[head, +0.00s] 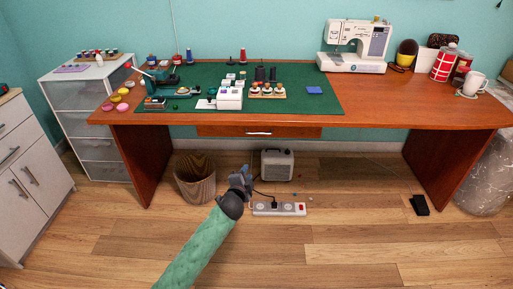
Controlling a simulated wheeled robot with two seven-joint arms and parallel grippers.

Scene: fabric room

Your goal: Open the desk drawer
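The wooden desk (400,110) stands against the back wall. Its drawer (290,132) is under the front edge of the top, left of the middle, and looks shut. A pale horizontal handle (259,133) is on the drawer front. My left gripper (246,172) is below and a little left of the handle, in front of the space under the desk, apart from the drawer. It is small and dark in the picture, and I cannot tell whether its fingers are open. My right gripper is not in view.
A waste bin (195,180), a heater (277,165) and a power strip (279,209) are on the floor under the desk. A sewing machine (356,45) and several sewing items stand on the desktop. The wooden floor (350,245) in front is clear.

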